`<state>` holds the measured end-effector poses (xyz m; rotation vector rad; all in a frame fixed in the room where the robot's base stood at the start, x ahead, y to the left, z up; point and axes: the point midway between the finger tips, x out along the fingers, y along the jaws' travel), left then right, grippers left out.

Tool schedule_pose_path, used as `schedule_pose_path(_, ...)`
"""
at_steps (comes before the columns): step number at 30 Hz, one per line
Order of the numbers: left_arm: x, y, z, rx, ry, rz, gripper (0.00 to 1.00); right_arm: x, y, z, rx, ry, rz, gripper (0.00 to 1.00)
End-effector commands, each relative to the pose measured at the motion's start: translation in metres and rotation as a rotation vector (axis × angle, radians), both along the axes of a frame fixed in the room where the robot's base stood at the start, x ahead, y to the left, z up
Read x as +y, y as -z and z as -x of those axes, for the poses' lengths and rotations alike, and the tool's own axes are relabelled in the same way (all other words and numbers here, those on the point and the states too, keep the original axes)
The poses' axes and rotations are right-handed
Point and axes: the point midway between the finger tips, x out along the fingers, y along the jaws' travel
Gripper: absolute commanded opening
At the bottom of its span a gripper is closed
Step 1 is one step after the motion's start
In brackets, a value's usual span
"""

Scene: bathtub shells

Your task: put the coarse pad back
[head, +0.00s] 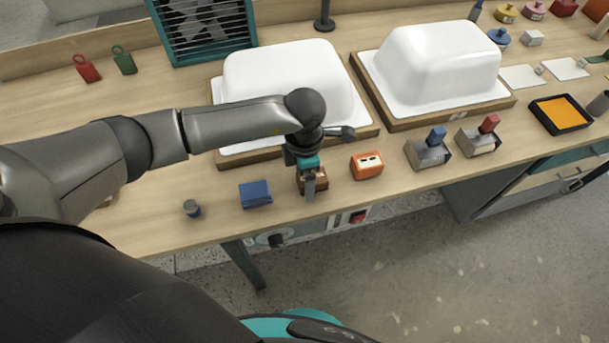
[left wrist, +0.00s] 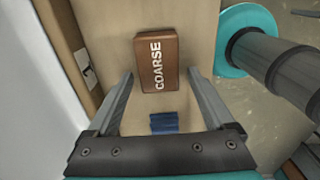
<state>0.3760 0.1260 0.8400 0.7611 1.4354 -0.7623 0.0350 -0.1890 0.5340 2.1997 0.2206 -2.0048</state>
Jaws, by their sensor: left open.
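The coarse pad is a brown block (left wrist: 157,62) with "COARSE" in white letters, lying on the wooden bench top in the left wrist view. In the head view the brown pad (head: 321,183) shows at the bench's front part, partly hidden by my left gripper. My left gripper (head: 310,188) points down over it. In the left wrist view the open fingers (left wrist: 160,76) stand on either side of the pad's near end, with nothing held. I cannot tell how high the fingertips are above the bench. My right gripper is not in view.
A blue block (head: 255,194) and a small grey cylinder (head: 192,208) lie to the left. An orange block (head: 366,165) sits just right. Behind is a white tub shell (head: 290,75) on a wooden base. Grey holders with blue (head: 428,153) and red pieces (head: 478,141) stand further right.

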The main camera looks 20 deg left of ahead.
Motion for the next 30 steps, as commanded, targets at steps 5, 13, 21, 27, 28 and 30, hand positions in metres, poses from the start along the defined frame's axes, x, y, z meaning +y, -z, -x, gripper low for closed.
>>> schedule_pose_path(5, 0.000, -0.039, -0.002, -0.008, 0.001, 0.002, 0.87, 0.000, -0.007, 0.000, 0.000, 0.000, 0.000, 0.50)
schedule_pose_path(13, 0.000, -0.094, -0.002, -0.007, 0.001, 0.001, 0.87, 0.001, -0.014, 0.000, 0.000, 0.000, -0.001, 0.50)
schedule_pose_path(21, 0.000, -0.116, -0.001, -0.003, 0.000, -0.001, 0.87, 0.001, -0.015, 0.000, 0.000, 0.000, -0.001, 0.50)
schedule_pose_path(27, 0.000, -0.117, -0.001, -0.002, 0.000, 0.000, 0.87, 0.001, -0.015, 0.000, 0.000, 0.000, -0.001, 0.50)
schedule_pose_path(28, 0.000, -0.117, -0.001, -0.002, 0.000, 0.000, 0.87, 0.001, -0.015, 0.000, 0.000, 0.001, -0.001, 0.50)
schedule_pose_path(30, 0.000, -0.116, 0.000, -0.002, 0.000, 0.002, 0.87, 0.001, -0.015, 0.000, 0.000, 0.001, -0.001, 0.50)
